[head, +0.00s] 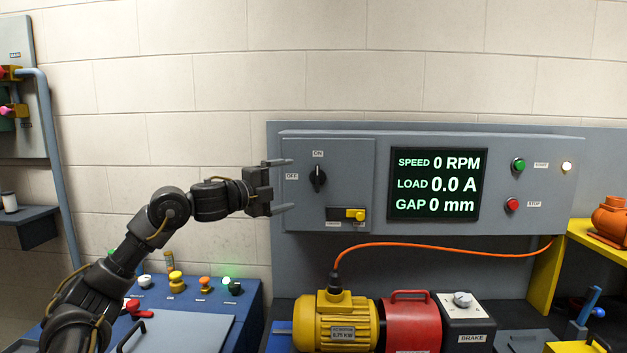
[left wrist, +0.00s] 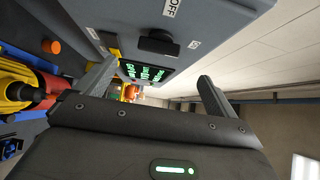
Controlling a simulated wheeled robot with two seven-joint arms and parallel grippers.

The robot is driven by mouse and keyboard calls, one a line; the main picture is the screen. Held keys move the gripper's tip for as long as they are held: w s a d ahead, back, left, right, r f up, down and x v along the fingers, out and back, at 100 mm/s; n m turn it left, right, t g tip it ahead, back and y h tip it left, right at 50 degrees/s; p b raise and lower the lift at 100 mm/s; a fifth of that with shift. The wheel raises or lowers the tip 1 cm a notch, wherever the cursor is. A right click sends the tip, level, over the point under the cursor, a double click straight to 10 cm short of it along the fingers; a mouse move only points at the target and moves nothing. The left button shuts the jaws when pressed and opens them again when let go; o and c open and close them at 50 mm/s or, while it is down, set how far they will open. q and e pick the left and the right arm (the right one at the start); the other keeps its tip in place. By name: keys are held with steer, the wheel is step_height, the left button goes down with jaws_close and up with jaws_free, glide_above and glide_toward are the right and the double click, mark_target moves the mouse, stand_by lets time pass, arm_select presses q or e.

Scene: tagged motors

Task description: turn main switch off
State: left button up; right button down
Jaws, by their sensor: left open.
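The main switch (head: 318,178) is a black rotary knob on the grey control box (head: 375,158). Its handle stands upright, in line with the ON label (head: 317,153) above it; the OFF label (head: 291,176) is to its left. My left gripper (head: 291,185) is open and empty, just left of the knob, its two fingers one above the other and pointing right. In the left wrist view the knob (left wrist: 158,42) shows beyond the open fingers, apart from them. My right gripper is in neither view.
A yellow latch (head: 355,214) sits below the switch. A display (head: 437,184) reading zero values, a green button (head: 518,165) and a red button (head: 512,204) are to the right. A yellow motor (head: 337,320) and an orange cable (head: 440,246) are below.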

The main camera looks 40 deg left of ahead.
mark_target(313, 180)
arm_select(q)
steer(key=w+p, duration=0.1)
steer(key=w, duration=0.2)
steer(key=w+d+p, duration=0.1)
steer(key=w+p, duration=0.1)
steer(key=w, duration=0.1)
steer(key=w+p, duration=0.1)
steer(key=w, duration=0.2)
steer(key=shift+d+r+p, duration=0.15)
steer(key=shift+p, duration=0.25)
steer(key=shift+w+d, duration=0.1)
steer(key=shift+w, duration=0.2)
steer(key=shift+w+f, duration=0.15)
steer(key=shift+f, duration=0.05)
